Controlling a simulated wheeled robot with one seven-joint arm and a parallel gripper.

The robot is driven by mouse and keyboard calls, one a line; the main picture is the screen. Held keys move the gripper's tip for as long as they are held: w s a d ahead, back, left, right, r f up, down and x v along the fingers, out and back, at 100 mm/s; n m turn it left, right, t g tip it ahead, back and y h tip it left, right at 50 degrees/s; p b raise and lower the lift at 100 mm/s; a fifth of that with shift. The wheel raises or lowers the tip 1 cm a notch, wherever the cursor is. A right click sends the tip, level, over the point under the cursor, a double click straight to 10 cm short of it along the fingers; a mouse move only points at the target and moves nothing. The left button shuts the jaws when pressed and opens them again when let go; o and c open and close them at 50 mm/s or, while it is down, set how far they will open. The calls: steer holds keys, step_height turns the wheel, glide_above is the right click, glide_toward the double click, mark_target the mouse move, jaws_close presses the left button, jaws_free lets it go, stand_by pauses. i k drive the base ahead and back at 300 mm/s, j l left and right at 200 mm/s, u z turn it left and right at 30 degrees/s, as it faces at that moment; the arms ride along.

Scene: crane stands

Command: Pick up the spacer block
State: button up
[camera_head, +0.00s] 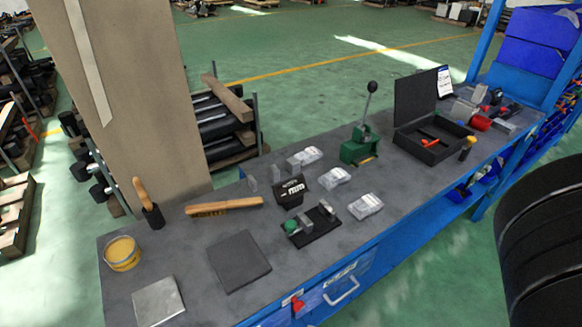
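I cannot tell for sure which thing is the spacer block. My gripper is not in view.
A black box (291,193), clear bags (366,206), a wooden-handled brush (225,206), a dark square pad (240,261), a metal plate (158,302), a yellow tin (122,253), a green press (360,146) and an open black case (432,138) share the bench.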

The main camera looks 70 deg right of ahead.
mark_target(293, 165)
steer(key=i+z, duration=0.25)
steer(key=i+j+z, duration=0.25)
steer(key=i+z, duration=0.2)
steer(key=i, duration=0.5)
